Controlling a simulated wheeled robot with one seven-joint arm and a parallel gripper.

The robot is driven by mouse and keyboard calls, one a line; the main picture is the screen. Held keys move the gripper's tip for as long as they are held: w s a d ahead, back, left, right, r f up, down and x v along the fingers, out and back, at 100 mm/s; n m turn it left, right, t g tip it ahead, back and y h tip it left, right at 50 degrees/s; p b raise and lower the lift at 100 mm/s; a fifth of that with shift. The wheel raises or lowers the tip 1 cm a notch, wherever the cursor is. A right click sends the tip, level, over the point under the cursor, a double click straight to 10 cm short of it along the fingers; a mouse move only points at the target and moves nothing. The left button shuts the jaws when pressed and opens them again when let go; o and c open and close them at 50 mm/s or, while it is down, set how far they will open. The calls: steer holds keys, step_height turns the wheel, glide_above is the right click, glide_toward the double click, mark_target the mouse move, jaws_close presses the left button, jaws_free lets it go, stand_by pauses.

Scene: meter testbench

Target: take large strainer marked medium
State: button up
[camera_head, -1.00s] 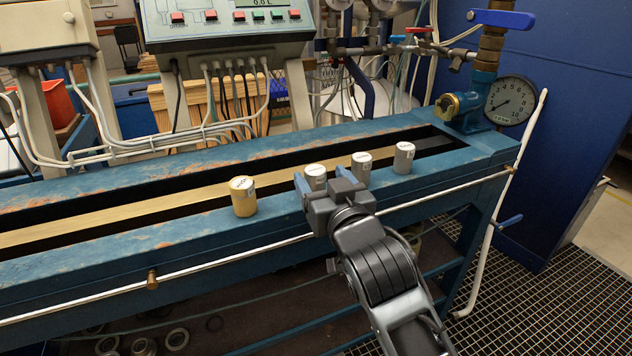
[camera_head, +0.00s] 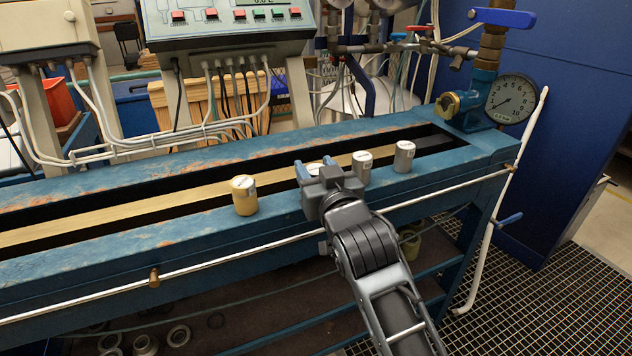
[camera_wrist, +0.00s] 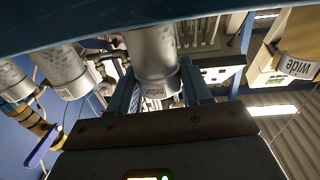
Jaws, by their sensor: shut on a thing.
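A grey metal strainer (camera_wrist: 155,55) with a white label that appears to read "medium" stands between the fingers of my gripper (camera_wrist: 160,92) in the wrist view. My gripper is shut on it. In the head view my gripper (camera_head: 315,170) covers most of this strainer, and only its pale top (camera_head: 314,168) shows. Whether it has left the bench ledge cannot be told.
Two similar grey strainers, one close by (camera_head: 362,168) and one farther right (camera_head: 404,156), stand on the blue bench (camera_head: 120,250). A yellowish strainer (camera_head: 243,195), labelled "wide" in the wrist view (camera_wrist: 290,60), stands to the left. A pressure gauge (camera_head: 510,100) is at the right end.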

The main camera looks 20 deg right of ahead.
steer(key=shift+c, duration=1.1)
steer(key=shift+r, duration=0.1)
